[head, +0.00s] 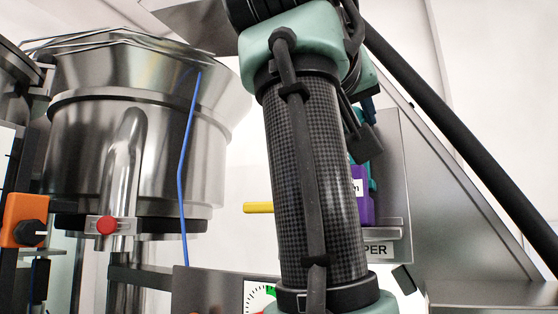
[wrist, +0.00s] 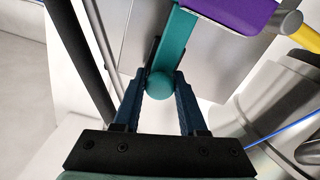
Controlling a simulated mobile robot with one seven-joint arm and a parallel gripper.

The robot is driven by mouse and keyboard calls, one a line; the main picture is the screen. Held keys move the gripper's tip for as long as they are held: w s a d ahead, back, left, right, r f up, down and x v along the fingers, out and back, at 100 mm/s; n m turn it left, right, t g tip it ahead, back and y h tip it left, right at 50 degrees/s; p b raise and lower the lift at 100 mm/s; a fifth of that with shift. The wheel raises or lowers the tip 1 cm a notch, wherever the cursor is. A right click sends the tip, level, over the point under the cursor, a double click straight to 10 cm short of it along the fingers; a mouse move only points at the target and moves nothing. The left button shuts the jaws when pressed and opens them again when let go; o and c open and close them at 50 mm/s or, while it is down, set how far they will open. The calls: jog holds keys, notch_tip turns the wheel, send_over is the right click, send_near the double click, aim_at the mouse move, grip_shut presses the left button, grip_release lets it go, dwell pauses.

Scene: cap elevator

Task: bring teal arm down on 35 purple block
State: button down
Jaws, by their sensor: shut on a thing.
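The teal arm (wrist: 178,38) runs up the wrist view and ends in a round teal knob (wrist: 159,85). My gripper (wrist: 159,80) has its two dark blue fingers on either side of this knob and is shut on it. The purple block (wrist: 225,12) is at the top right of the wrist view, beside the teal arm's far part. In the head view the purple block (head: 367,209) shows only partly behind my arm, with a white label ending in "m". The number 35 cannot be read. My gripper is mostly hidden by my arm there.
A large steel bowl (head: 140,130) stands at the left of the head view, with a blue cable (head: 188,150). A yellow rod (head: 258,208) sticks out left of my arm. A steel plate (head: 395,150) stands behind the block. A dark tube (head: 470,150) slants across the right.

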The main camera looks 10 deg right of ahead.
jog(key=shift+f+b, duration=0.55)
jog(key=shift+f, duration=0.05)
jog(key=shift+c, duration=2.3)
grip_release()
jog(key=b+v, duration=0.7)
jog(key=v, duration=0.6)
